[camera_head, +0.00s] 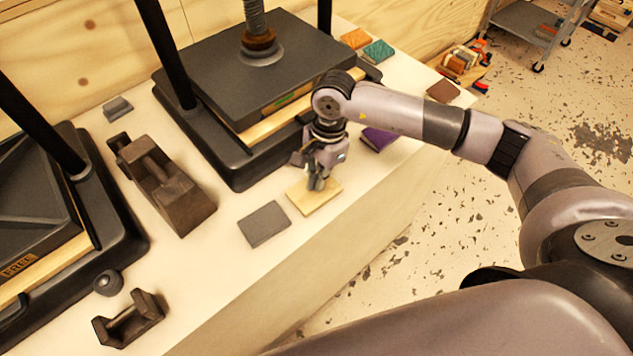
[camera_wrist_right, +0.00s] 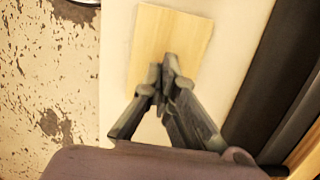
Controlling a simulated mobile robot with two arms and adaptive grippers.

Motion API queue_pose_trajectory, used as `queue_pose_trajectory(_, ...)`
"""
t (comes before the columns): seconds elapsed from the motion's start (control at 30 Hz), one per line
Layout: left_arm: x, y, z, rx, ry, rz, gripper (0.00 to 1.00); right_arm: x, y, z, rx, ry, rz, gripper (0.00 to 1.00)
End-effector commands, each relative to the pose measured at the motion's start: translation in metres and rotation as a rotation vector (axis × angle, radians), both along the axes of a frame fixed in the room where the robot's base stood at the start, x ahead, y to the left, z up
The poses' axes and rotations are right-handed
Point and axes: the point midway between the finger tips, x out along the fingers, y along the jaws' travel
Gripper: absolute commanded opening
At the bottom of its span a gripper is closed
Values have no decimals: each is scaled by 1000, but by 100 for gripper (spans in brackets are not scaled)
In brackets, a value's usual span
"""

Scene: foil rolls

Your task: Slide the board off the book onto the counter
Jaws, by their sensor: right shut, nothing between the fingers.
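A pale wooden board (camera_head: 325,199) lies flat on the white counter (camera_head: 330,237), near its front edge. No book shows under it. It also shows in the wrist view (camera_wrist_right: 165,30). My right gripper (camera_head: 317,187) points down over the board, its fingers shut and empty. In the wrist view the closed fingertips (camera_wrist_right: 163,72) overlap the board's surface; I cannot tell whether they touch it. A flat grey book (camera_head: 264,224) lies beside the board to the left, apart from it. A purple book (camera_head: 378,139) lies behind my wrist. My left gripper is not in view.
A big black press (camera_head: 240,160) stands behind the board, and another press (camera_head: 110,225) is at the left. A brown metal block tool (camera_head: 165,185) and a smaller one (camera_head: 128,318) stand on the counter. Bare counter lies around the grey book.

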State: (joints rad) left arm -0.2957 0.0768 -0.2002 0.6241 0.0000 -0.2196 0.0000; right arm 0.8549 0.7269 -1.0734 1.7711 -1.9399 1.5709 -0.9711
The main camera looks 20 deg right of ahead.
Motion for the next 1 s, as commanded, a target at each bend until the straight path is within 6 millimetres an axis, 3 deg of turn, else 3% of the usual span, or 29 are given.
queue_pose_trajectory(0.2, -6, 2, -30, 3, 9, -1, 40, 16, -48, -5, 0, -3, -6, 0)
queue_pose_trajectory(0.5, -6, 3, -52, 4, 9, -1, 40, 32, -100, -2, 2, -4, -1, 0)
queue_pose_trajectory(0.7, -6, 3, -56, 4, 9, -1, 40, 36, -112, 0, 4, -3, 1, 0)
queue_pose_trajectory(1.0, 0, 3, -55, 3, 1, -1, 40, 36, -113, 1, 4, -3, 2, 0)
